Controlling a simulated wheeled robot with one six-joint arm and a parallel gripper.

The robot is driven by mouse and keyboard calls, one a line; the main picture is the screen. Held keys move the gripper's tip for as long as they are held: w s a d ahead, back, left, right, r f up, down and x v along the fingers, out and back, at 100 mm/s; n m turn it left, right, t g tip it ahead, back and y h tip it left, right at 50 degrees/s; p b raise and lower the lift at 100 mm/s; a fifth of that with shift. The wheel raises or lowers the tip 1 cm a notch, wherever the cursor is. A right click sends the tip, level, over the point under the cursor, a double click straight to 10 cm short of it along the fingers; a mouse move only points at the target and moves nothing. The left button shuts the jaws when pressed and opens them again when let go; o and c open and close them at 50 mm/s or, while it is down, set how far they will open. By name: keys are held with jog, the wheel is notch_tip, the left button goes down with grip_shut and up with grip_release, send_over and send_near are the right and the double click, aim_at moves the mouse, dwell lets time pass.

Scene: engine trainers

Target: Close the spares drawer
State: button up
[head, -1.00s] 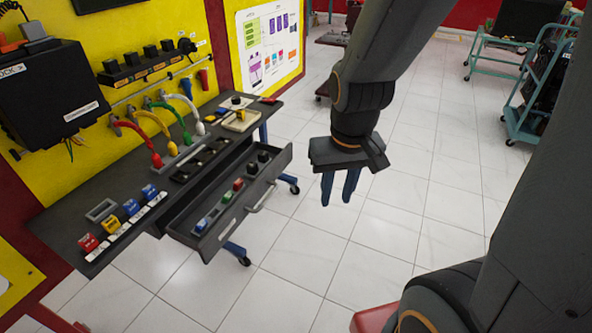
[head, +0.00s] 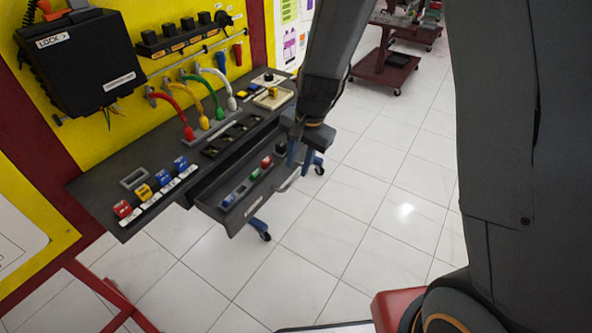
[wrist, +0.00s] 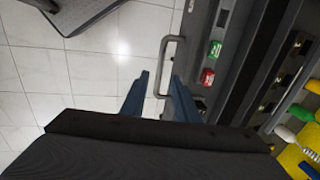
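The spares drawer (head: 233,221) is a dark grey tray pulled out from under the bench, with its front out over the floor. Its silver bar handle shows in the wrist view (wrist: 163,62) and partly in the head view (head: 290,182). My gripper (head: 300,160) is at the far end of the drawer front, by the handle. In the wrist view its two blue fingers (wrist: 160,95) are apart. The near end of the handle appears between the fingertips; I cannot tell whether they touch it. My gripper hides the drawer's far corner.
The drawer holds small blue, green and red parts (head: 266,162). The bench top (head: 120,215) above carries coloured blocks, cables and trays, against a yellow panel. White tiled floor (head: 330,230) lies clear in front. A dark red cart (head: 383,75) stands farther back.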

aim_at(295, 177)
jog(key=shift+w+a+f, duration=0.1)
jog(key=shift+a+f, duration=0.05)
jog(key=shift+f, duration=0.8)
jog(key=shift+w+a+f, duration=0.1)
jog(key=shift+a+f, duration=0.05)
jog(key=shift+f, duration=0.8)
grip_shut()
